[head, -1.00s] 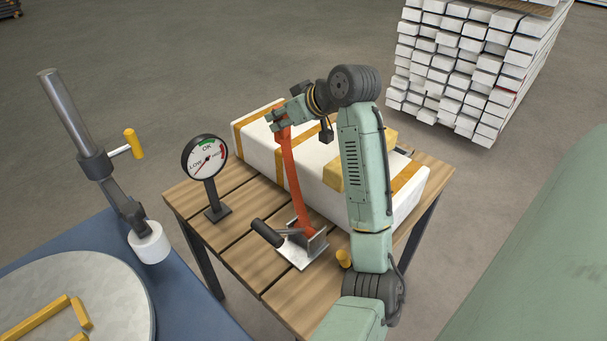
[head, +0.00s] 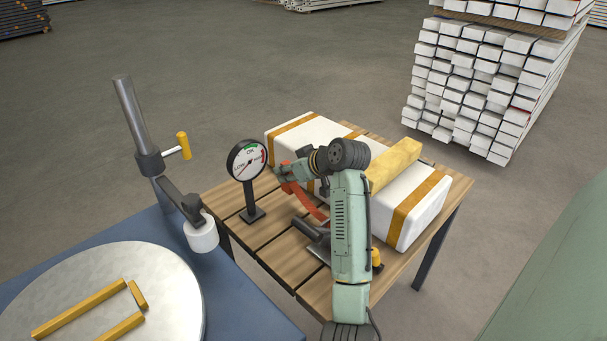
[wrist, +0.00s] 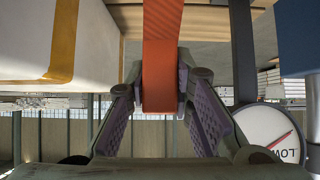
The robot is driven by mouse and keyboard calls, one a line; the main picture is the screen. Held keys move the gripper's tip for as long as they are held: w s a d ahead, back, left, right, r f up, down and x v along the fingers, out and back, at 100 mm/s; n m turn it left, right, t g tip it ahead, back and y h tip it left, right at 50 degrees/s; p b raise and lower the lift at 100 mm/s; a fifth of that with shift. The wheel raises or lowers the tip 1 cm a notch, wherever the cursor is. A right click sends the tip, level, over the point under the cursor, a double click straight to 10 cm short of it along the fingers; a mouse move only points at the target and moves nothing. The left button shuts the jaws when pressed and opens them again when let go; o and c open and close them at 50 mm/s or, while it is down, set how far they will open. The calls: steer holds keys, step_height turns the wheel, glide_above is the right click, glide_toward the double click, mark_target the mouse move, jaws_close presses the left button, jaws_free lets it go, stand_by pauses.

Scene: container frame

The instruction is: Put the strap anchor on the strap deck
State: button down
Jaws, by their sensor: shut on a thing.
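My gripper (head: 287,172) is shut on the upper end of an orange-red strap (head: 309,205), beside the long white pack on the slatted wooden table (head: 222,203). In the wrist view the strap (wrist: 162,45) runs between the two fingers (wrist: 161,100), with the table slats behind it. In the head view the strap curves down to a metal ratchet-like fitting with a dark handle (head: 311,229). My arm hides most of this fitting. I cannot tell which part is the strap anchor, and no separately marked strap deck shows.
The white pack (head: 420,208) with yellow bands bears a yellow block (head: 393,165). A dial gauge (head: 247,160) stands left of my gripper, close to it in the wrist view. A blue bench (head: 245,310) with a round plate and post is left; stacked white bars (head: 480,90) stand behind.

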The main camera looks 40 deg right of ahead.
mark_target(293, 186)
steer(key=shift+f+p, duration=0.5)
steer(key=shift+f, duration=2.25)
steer(key=shift+f, duration=0.2)
steer(key=c, duration=1.4)
jaws_free()
steer(key=shift+r, duration=0.2)
steer(key=b+v, duration=0.2)
steer(key=v, duration=1)
steer(key=shift+a, duration=0.1)
